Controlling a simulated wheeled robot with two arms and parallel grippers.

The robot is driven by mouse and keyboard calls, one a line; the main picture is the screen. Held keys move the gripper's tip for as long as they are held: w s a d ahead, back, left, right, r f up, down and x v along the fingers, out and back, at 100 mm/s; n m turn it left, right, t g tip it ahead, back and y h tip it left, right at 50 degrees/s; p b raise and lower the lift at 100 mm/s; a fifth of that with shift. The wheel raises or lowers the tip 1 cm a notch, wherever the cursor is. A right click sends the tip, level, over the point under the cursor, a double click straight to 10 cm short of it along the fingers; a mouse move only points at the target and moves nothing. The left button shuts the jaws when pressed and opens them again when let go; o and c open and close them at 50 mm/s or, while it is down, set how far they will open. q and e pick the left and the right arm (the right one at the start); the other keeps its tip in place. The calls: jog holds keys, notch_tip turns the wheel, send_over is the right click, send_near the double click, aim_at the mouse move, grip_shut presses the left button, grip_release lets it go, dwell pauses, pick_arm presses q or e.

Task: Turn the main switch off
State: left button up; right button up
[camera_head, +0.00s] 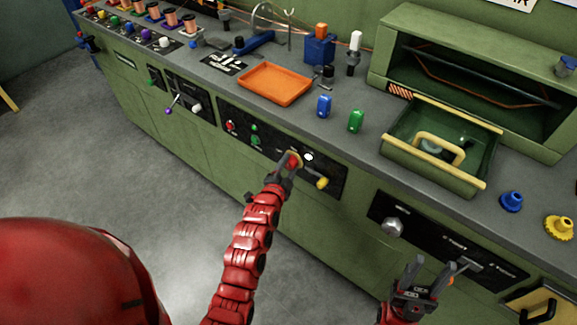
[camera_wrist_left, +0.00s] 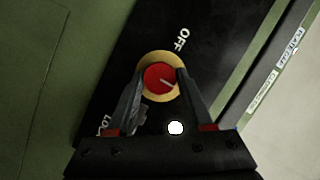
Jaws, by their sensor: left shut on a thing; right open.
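The main switch (camera_wrist_left: 158,79) is a red round knob on a yellow disc, set in a black panel. In the left wrist view the word OFF (camera_wrist_left: 181,39) is printed beyond it, and part of a second label shows at lower left. A pale line on the knob points up and to the right. My left gripper (camera_wrist_left: 158,88) is shut on the knob, one finger on each side. In the head view my left gripper (camera_head: 287,165) covers most of the switch. My right gripper (camera_head: 428,272) is open and empty in front of the lower right panel.
A yellow-ended handle (camera_head: 321,183) sticks out just right of the switch. Red and green buttons (camera_head: 254,134) sit to its left. An open drawer-like green tray (camera_head: 440,170) juts out above right. An orange tray (camera_head: 275,84) and blue and green pieces stand on the bench. The floor is clear.

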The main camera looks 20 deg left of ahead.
pick_arm(q)
grip_shut()
jog(key=shift+f, duration=0.1)
jog(key=n+g+h+b, duration=0.1)
jog(key=n+b, duration=0.1)
jog(key=shift+a+n+b, duration=0.1)
jog(key=shift+n+b, duration=0.3)
jog(key=shift+w+a+n+g+h+b, duration=0.15)
jog(key=shift+n+g+h+b, duration=0.55)
jog(key=shift+n+b, duration=0.5)
jog(key=shift+n+h+b, duration=0.45)
jog(key=shift+n+h, duration=0.15)
jog(key=shift+n, duration=0.1)
jog(key=n+h+b, duration=0.1)
jog(key=n+h, duration=0.1)
jog(key=n, duration=0.1)
jog(key=shift+a+g+b, duration=0.15)
jog(key=shift+g+b, duration=0.25)
jog(key=shift+n+h+b, duration=0.5)
jog(key=shift+n+h, duration=0.5)
jog(key=shift+n, duration=0.4)
